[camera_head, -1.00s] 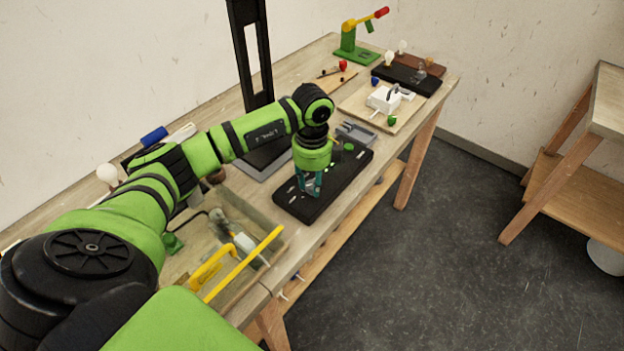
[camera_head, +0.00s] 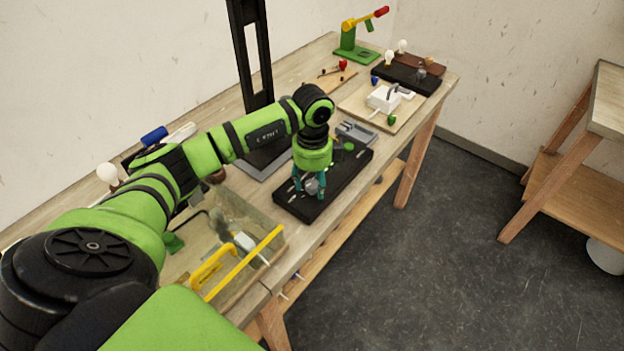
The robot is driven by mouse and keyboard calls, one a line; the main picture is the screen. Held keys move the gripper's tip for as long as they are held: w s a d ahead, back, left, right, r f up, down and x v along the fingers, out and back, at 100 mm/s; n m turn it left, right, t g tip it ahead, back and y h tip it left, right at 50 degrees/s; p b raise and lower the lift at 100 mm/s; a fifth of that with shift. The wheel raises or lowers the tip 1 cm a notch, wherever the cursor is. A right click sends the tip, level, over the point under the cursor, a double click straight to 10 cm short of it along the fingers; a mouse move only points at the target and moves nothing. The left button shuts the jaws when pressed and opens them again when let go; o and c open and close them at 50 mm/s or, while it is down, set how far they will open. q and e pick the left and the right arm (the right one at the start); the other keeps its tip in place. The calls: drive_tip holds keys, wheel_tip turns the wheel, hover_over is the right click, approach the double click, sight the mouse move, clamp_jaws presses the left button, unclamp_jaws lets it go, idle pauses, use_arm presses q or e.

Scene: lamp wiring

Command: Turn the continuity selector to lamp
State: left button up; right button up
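My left gripper (camera_head: 309,192) points down over the black board (camera_head: 340,188) in the middle of the bench. Its two teal fingers stand apart, one on each side of a small round grey knob (camera_head: 312,187), which looks like the selector. A gap seems to show between the left finger and the knob; I cannot tell whether the right finger touches it. The knob's pointer and any lamp marking are too small to read. My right gripper is not in view.
A grey tray (camera_head: 356,132) lies behind the black board. A light board with a white box (camera_head: 383,100) and a black bulb board (camera_head: 408,79) lie farther back.

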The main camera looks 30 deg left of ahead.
sight(313, 184)
use_arm(q)
drive_tip(key=shift+a+r, duration=0.1)
drive_tip(key=shift+r, duration=0.15)
wheel_tip(313, 184, up, 12)
drive_tip(key=shift+f, duration=0.15)
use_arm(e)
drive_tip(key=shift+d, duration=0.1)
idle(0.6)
